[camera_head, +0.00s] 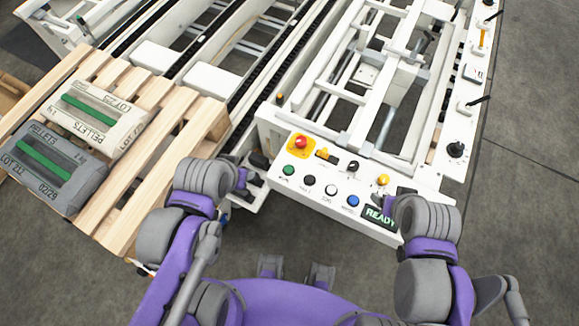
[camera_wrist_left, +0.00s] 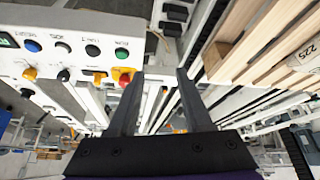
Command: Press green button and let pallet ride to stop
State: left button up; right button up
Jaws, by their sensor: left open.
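The green button (camera_head: 289,170) is at the left end of a button row on the white control panel (camera_head: 318,196). It also shows in the left wrist view (camera_wrist_left: 121,53), just left of my fingers. My left gripper (camera_head: 250,182) is beside the panel's left end, apart from the button. Its two fingers (camera_wrist_left: 160,74) are spread with nothing between them. My right gripper (camera_head: 388,205) is at the panel's right end by the READY display (camera_head: 379,217); its fingers are mostly hidden. The wooden pallet (camera_head: 187,134) at the left carries two pellet bags, one white (camera_head: 97,115), one grey (camera_head: 50,165).
A red emergency stop (camera_head: 300,142) on a yellow base sits behind the green button. White conveyor frames with dark chains (camera_head: 290,62) run behind. Grey floor (camera_head: 525,200) is clear at the right.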

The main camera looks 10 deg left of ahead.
dwell(0.3)
pick_arm(q)
grip_shut()
dwell(1.6)
